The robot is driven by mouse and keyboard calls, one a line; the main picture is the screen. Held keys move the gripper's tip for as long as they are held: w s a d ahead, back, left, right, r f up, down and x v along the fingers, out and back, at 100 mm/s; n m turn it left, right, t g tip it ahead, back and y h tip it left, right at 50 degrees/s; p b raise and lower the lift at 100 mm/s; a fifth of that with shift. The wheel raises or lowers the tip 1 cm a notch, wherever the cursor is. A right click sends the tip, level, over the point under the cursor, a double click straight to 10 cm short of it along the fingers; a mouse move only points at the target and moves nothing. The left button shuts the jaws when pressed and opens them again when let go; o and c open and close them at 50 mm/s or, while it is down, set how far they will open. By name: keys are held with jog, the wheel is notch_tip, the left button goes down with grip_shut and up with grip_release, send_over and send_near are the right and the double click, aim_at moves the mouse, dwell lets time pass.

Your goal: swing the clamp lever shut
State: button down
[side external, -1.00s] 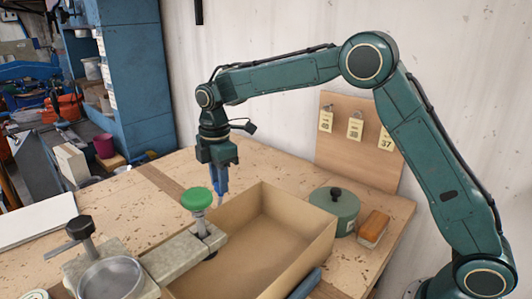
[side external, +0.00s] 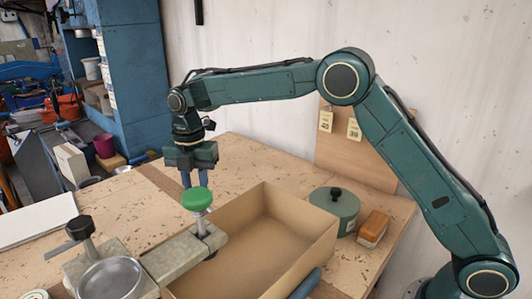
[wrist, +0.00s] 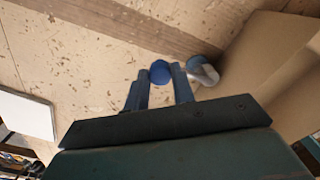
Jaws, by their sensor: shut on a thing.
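My gripper (side external: 194,180) points down just behind the green knob in the side view, which partly hides its fingertips. In the wrist view the fingers (wrist: 159,88) close on a round blue knob (wrist: 160,72); whether it is the end of the clamp lever I cannot tell. A grey piece with a blue top (wrist: 203,72) is close to the right finger. In the side view, a green knob (side external: 197,198) tops an upright metal spindle on a flat metal bar (side external: 182,253). A black knob (side external: 79,227) with a short flat arm stands at the left.
An open cardboard box (side external: 300,230) stands right of the metal bar, with a blue handle (side external: 306,284) at its front. A round metal dish (side external: 110,278) is at front left. The bench behind is clear.

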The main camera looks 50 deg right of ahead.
jog(key=shift+a, duration=0.15)
dwell(0.3)
jog(key=c, duration=1.2)
grip_release()
jog(key=shift+o, duration=0.2)
jog(key=shift+r, duration=0.1)
notch_tip(320, 180, up, 14)
jog(key=shift+f, duration=0.2)
jog(key=shift+s+r, duration=0.1)
